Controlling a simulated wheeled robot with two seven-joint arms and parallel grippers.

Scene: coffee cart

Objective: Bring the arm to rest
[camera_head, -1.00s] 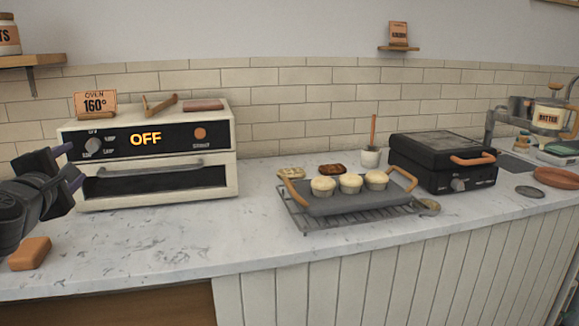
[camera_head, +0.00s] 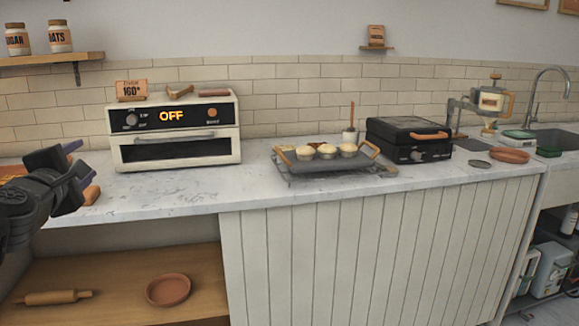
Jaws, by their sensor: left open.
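My left gripper (camera_head: 80,170) is at the left edge of the view, open, with nothing seen between its fingers. It is over the left end of the marble counter (camera_head: 170,203), left of the oven. An orange-brown block (camera_head: 91,194) lies on the counter, partly hidden behind the gripper. The white oven (camera_head: 175,132) has its door shut and its display reads OFF. My right gripper is not in view.
A grey tray (camera_head: 340,162) with three muffins stands on a wire rack mid-counter. Right of it are a closed black press (camera_head: 408,140), a terracotta plate (camera_head: 510,156) and a sink (camera_head: 555,140). A low shelf (camera_head: 110,290) holds a rolling pin and a bowl.

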